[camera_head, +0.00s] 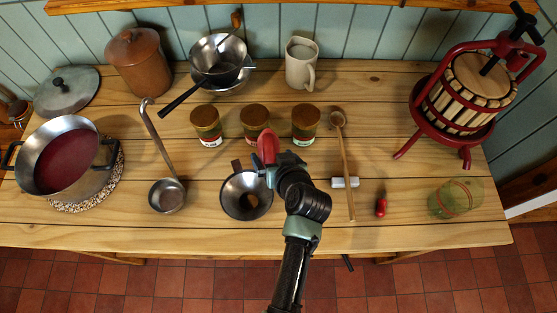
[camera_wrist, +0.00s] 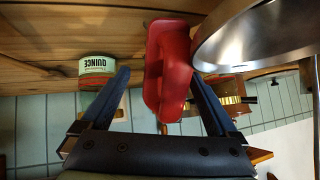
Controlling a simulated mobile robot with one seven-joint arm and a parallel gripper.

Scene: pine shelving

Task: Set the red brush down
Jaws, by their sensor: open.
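The red brush (camera_head: 267,146) shows just beyond my gripper (camera_head: 266,172) in the head view, in front of the row of jars. In the wrist view the red brush (camera_wrist: 172,70) lies between the two fingers of my gripper (camera_wrist: 160,74), which are spread apart. A narrow gap shows at its left side; at its right side contact is hard to tell. The brush's foot is not clearly visible, so I cannot tell whether it rests on the table.
A dark funnel (camera_head: 245,196) stands close left of my gripper. Several lidded jars, including the middle one (camera_head: 254,117), stand behind. A wooden spoon (camera_head: 347,170) on a white rest and a small red item (camera_head: 381,207) lie right. The red press (camera_head: 461,98) stands far right.

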